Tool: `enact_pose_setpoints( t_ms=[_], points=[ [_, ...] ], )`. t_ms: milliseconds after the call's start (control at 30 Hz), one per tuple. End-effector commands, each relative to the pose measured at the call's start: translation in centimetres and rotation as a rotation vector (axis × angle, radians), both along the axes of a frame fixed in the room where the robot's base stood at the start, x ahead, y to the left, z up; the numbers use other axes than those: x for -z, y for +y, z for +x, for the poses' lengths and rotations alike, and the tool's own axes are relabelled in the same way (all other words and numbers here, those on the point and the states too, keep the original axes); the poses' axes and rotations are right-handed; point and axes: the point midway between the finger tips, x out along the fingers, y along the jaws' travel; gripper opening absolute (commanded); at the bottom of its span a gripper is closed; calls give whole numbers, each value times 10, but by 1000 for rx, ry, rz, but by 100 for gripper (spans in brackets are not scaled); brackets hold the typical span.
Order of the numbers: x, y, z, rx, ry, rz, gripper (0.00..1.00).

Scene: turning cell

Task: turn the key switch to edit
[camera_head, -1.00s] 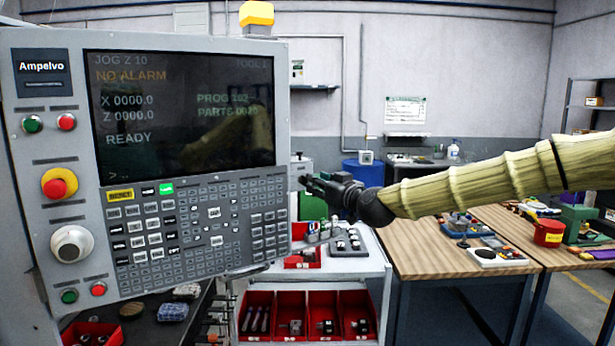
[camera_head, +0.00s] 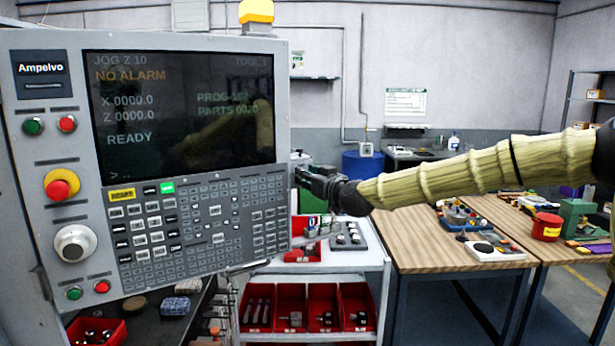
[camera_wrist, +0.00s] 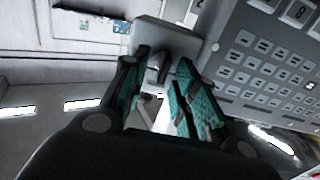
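The key switch shows in the wrist view as a light grey box (camera_wrist: 182,38) on the side of the control panel, with a small dark key (camera_wrist: 161,68) standing out from its face. My gripper (camera_wrist: 163,72) is open, with its teal-padded fingers apart on either side of the key. I cannot tell whether either finger touches it. In the head view my gripper (camera_head: 304,177) is at the right edge of the control panel (camera_head: 200,285), where it covers the key. The switch's labels and setting cannot be read.
The panel's screen (camera_head: 180,115) reads JOG and NO ALARM. A red emergency button (camera_head: 58,189) and a dial (camera_head: 72,244) sit on its left. A white cart (camera_head: 345,262) with red bins stands below my gripper, and a wooden workbench (camera_head: 425,253) is to the right.

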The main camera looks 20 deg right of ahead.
Motion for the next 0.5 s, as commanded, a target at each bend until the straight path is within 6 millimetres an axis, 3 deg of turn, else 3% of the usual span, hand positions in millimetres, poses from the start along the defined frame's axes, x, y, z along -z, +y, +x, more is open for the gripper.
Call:
enact_pose_setpoints(
  t_ms=[67,233,500],
  points=[
    [0,0,0,0,0,0,29],
    [0,0,0,0,0,0,0],
    [0,-1,0,1,1,3,0]
  ],
)
